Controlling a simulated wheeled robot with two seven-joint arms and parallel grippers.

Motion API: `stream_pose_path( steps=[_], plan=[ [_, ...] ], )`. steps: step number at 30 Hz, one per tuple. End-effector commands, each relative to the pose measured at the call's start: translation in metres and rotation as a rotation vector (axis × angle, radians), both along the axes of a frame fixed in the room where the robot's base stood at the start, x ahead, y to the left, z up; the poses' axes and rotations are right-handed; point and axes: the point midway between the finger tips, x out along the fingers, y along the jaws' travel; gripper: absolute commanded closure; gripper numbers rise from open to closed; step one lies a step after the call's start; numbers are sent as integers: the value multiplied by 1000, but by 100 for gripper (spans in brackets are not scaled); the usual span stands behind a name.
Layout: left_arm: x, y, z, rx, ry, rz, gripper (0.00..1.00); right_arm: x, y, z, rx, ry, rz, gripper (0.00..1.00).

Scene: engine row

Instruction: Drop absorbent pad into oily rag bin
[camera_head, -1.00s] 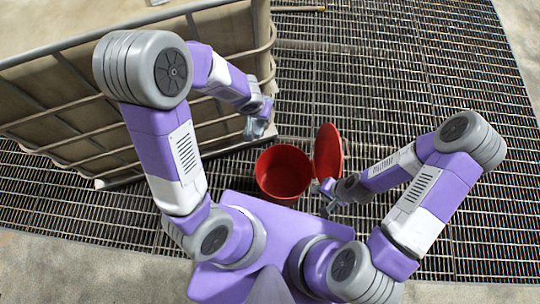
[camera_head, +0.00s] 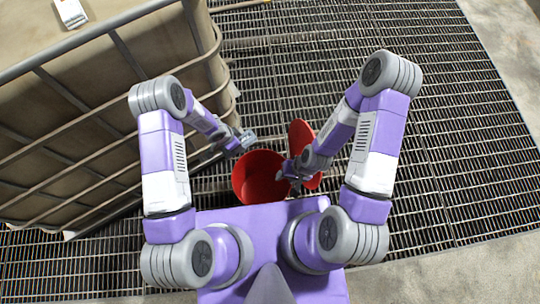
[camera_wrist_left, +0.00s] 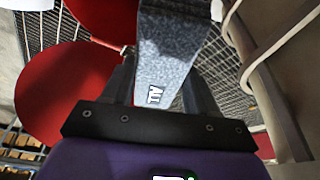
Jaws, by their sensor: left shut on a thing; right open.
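The red bin (camera_head: 247,184) stands on the grating in front of my body, its mouth open upward. Its round red lid (camera_head: 300,132) is swung open on the bin's right side, partly hidden by my right arm. My left gripper (camera_head: 246,140) is beyond the bin's far rim and shut on the absorbent pad (camera_head: 249,137). In the left wrist view the pad (camera_wrist_left: 170,50) is a grey speckled strip with a small label, between the fingers. My right gripper (camera_head: 287,173) is open and empty, at the bin's right rim beside the lid; whether it touches is unclear.
A large caged tank (camera_head: 70,130) stands at the left, close to my left arm. A small white object (camera_head: 70,12) lies on top of it. Open metal grating (camera_head: 430,140) spreads to the right and beyond the bin.

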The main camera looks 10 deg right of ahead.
Motion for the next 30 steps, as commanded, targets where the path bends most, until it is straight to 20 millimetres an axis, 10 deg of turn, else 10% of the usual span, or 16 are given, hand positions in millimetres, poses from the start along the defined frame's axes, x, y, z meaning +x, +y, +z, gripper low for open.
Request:
stream_pose_path(
  steps=[3,9,30],
  plan=[
    [-20,-24,-70,1,7,-181,70,0,0,-17,0,0,0,57],
    [-51,-54,-142,1,3,-399,70,0,0,-31,0,0,0,57],
    [-68,-66,-216,4,1,-493,70,0,0,-72,0,0,0,57]
  ],
)
